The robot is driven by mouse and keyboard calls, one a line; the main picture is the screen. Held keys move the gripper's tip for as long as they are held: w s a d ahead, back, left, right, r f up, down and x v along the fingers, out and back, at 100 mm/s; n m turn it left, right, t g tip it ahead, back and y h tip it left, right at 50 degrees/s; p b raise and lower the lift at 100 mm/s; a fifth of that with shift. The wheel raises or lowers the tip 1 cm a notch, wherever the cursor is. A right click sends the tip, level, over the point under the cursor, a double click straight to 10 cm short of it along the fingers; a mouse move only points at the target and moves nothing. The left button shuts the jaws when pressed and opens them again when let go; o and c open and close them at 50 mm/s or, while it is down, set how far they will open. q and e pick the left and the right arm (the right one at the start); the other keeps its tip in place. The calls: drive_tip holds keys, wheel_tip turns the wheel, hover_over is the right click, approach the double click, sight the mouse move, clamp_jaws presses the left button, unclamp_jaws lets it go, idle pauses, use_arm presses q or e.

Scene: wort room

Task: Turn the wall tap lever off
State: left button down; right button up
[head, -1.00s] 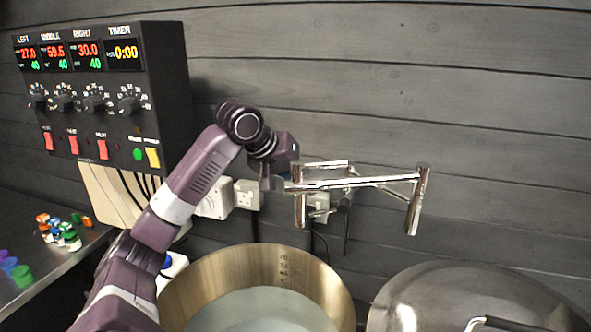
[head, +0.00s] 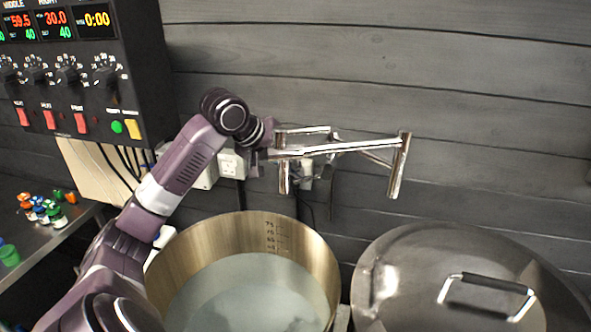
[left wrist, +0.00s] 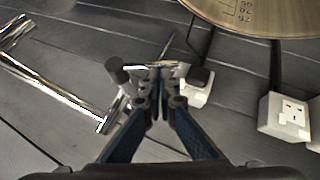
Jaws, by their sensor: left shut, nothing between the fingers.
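The chrome wall tap (head: 345,147) sticks out from the grey wall above the open pot, with a long arm and an upright end tube at its right. In the left wrist view the tap's tubes (left wrist: 58,88) cross the left side. A short dark-tipped chrome piece (left wrist: 118,72), possibly the lever, shows just left of the fingertips. My left gripper (head: 257,163) is at the left end of the tap. In the left wrist view its fingers (left wrist: 160,82) are shut and empty, beside the dark tip; whether they touch it I cannot tell. My right gripper is out of view.
An open pot (head: 255,218) of pale liquid stands below the tap. A lidded steel pot (head: 410,270) is at its right. A control box (head: 145,70) hangs at the left. White wall sockets (head: 231,164) sit behind my gripper. Small coloured items (head: 45,212) lie on the left counter.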

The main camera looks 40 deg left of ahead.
use_arm(q)
drive_tip(key=shift+f+t+h+b, duration=0.25)
drive_tip(key=shift+t+h+b, duration=0.05)
drive_tip(key=shift+b, duration=0.15)
drive_tip(key=shift+f, duration=0.1)
